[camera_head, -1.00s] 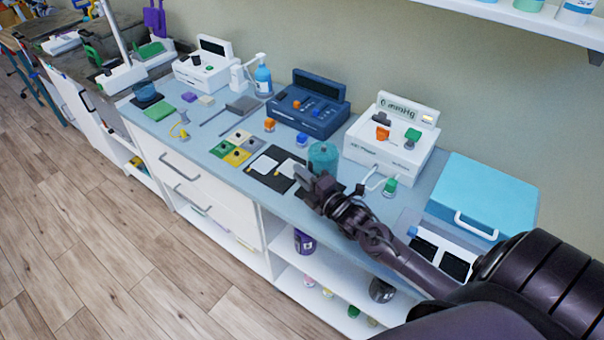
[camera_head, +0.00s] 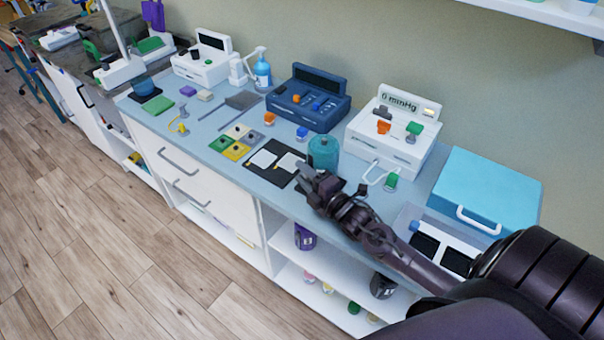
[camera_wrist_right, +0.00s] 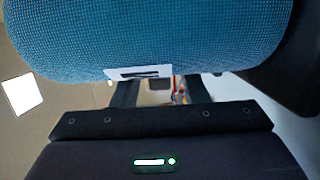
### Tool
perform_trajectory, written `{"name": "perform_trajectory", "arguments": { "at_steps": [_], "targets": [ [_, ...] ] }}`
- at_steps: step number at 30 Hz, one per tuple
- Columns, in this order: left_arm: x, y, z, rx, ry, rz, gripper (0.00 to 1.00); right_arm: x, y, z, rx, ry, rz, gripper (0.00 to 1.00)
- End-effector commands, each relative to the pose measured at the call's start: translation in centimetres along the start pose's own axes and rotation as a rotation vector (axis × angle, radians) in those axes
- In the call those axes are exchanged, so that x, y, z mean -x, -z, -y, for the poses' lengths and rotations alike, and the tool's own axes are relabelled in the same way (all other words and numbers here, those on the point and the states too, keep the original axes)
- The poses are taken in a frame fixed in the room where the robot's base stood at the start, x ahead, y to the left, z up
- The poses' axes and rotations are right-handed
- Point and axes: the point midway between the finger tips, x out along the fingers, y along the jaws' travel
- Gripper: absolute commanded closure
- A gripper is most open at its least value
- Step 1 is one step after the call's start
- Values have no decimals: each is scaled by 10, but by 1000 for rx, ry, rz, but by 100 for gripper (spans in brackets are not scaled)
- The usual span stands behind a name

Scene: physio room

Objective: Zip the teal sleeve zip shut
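The teal sleeve (camera_head: 323,153) is a short upright cylinder on the bench, in front of the white pressure unit. In the right wrist view its blue-teal woven side (camera_wrist_right: 150,35) fills the top of the picture. A white tag with a dark slot (camera_wrist_right: 140,73) shows at its lower edge; I cannot make out the zip or its pull. My right gripper (camera_head: 307,180) is close in front of the sleeve. In the wrist view its two fingers (camera_wrist_right: 160,92) stand apart, with nothing clearly held between them. Whether they touch the sleeve cannot be told. My left gripper is not in view.
The white pressure unit (camera_head: 390,137) stands behind the sleeve, with a white tube and green piece (camera_head: 391,181) beside it. A black mat with white pads (camera_head: 258,176) lies left of the gripper. A light-blue case (camera_head: 485,188) is at the right.

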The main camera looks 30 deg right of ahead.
Motion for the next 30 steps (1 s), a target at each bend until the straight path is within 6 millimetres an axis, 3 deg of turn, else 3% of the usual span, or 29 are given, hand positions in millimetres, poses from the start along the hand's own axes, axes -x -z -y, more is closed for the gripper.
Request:
{"name": "perform_trajectory", "arguments": {
  "at_steps": [6,13,30],
  "targets": [
    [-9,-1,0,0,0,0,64,35,0,4,1,5,-1,60],
    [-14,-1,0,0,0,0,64,62,1,2,0,2,-2,60],
    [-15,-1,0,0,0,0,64,67,6,4,-60,41,21,64]
  ]
}}
